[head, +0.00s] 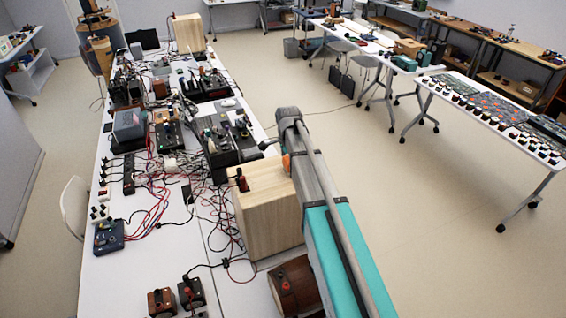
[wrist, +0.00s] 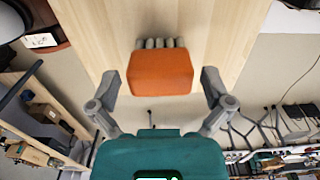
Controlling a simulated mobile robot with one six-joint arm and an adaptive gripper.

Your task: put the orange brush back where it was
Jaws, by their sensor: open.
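The orange brush (wrist: 160,73) is a blocky orange piece with several grey bristle tufts at its far edge. It shows against the pale wooden box (wrist: 101,28) in the wrist view. My gripper (wrist: 160,78) is open, with one grey finger on each side of the brush and a visible gap on both sides. In the head view a small orange part of the brush (head: 286,163) shows beside my arm, at the upper right edge of the wooden box (head: 262,218). My arm hides most of it there. Whether the brush touches the box is unclear.
A long white table (head: 150,265) holds the wooden box, black devices and tangled red and black cables. Open floor (head: 420,210) is to the right, before a white table (head: 490,122) of small parts.

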